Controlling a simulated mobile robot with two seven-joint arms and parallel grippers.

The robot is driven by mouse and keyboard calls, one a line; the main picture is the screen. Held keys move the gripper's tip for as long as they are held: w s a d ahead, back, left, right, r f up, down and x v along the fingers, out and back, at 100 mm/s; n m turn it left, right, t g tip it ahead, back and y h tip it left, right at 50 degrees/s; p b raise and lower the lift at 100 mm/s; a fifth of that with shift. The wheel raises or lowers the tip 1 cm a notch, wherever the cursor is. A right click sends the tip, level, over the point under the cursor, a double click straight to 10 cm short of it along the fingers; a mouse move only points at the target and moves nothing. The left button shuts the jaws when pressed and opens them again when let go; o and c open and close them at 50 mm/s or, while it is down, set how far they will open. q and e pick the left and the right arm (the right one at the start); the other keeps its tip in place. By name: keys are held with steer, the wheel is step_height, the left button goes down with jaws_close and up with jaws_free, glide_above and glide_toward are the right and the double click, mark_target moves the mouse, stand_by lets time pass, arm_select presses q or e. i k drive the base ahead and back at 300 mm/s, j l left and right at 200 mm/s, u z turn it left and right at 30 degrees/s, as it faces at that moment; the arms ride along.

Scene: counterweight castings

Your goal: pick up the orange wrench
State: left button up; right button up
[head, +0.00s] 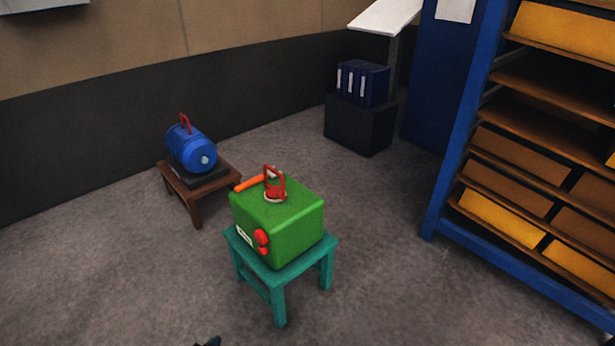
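The green box rests on a teal stool (320,253) in the middle of the head view. Neither of my grippers can be made out. A small dark shape at the bottom edge, left of centre, is too cut off to identify.
A brown stool (214,189) with a blue motor (190,147) stands behind on the left. A blue shelf rack (457,154) with yellow and brown bins fills the right. A black block (360,124) with blue binders (362,84) stands at the back. The floor in front is clear.

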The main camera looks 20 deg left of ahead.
mark_target(252, 182)
steer(key=i+j+z, duration=0.15)
steer(key=j+z, duration=0.8)
steer(key=j, duration=0.2)
steer(key=i+j+z, duration=0.2)
steer(key=j, duration=0.2)
steer(key=j+z, duration=0.1)
steer(key=j, duration=0.3)
steer(key=k+j+z, duration=0.15)
steer(key=j, duration=0.85)
steer(key=k+j+z, duration=0.1)
steer(key=j, duration=0.5)
steer(key=k+j, duration=0.1)
steer(key=j, duration=0.45)
